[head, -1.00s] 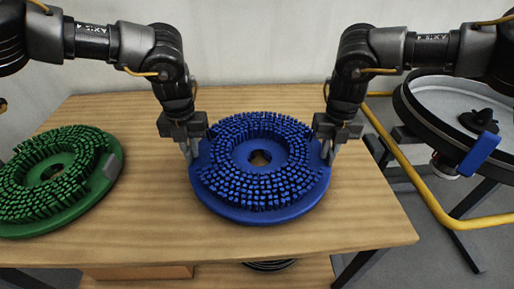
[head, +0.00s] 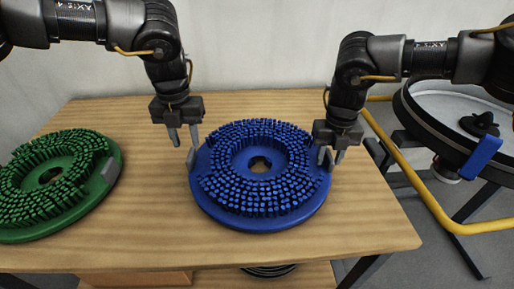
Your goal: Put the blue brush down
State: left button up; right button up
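The blue brush (head: 262,217) is a round disc with bristles facing up and a hole in its centre. It lies flat on the wooden table (head: 150,235). Grey tabs show at its left and right edges. My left gripper (head: 183,141) is open and empty, above and left of the brush's left tab, apart from it. My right gripper (head: 330,157) is at the brush's right edge, its fingers spread beside the right tab. Whether it touches the tab is hard to tell.
A green brush (head: 60,220) lies on the table at the left. At the right stands a round black-rimmed tank (head: 440,120) with a blue block (head: 481,157) on its rim and a yellow tube (head: 425,195) in front. Bare table lies between the two brushes.

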pick_arm(q)
notch_tip(320, 180, up, 6)
pick_arm(e)
notch_tip(320, 180, up, 12)
dwell(0.8)
